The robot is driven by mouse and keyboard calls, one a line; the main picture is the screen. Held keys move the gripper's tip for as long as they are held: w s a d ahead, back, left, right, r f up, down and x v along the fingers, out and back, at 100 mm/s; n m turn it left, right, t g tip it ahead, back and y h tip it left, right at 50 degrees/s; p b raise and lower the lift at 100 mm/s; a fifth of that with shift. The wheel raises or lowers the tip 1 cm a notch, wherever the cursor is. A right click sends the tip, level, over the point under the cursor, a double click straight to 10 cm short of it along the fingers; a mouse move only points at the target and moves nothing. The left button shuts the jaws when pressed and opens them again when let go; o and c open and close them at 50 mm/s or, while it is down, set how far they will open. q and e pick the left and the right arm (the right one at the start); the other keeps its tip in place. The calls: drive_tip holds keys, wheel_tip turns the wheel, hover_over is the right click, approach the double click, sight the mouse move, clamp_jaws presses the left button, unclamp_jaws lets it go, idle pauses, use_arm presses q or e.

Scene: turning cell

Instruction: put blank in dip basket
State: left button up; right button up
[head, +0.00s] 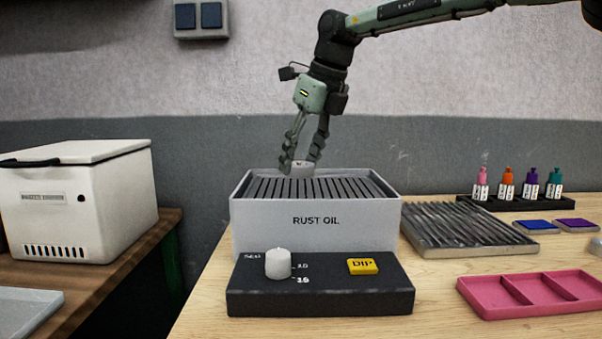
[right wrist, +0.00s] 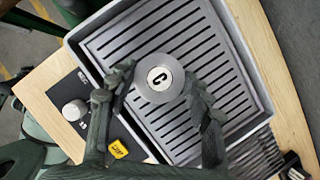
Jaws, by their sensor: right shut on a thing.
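The blank (head: 301,169) is a short grey metal cylinder. In the right wrist view the blank (right wrist: 160,78) shows its round end with a dark mark like a C. My right gripper (head: 303,165) is shut on it, with a finger on each side; the fingers also show in the right wrist view (right wrist: 158,85). The blank is over the slotted grate of the grey box labelled RUST OIL (head: 317,220), the dip basket; I cannot tell whether it touches the slats. The slotted grate (right wrist: 120,45) fills much of the right wrist view. My left gripper is not in view.
A black control box (head: 320,300) with a white knob (head: 278,263) and a yellow DIP button (head: 362,266) stands in front. Right are a ribbed metal rack (head: 465,230), a pink tray (head: 530,308) and small bottles (head: 507,184). A white cooler (head: 85,200) is left.

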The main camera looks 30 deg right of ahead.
sight(304, 165)
drive_tip(key=shift+f, duration=1.7)
drive_tip(key=shift+f, duration=0.1)
drive_tip(key=o, duration=1.3)
drive_tip(key=shift+c, duration=0.2)
drive_tip(key=v, duration=1.2)
drive_tip(key=shift+a, duration=0.1)
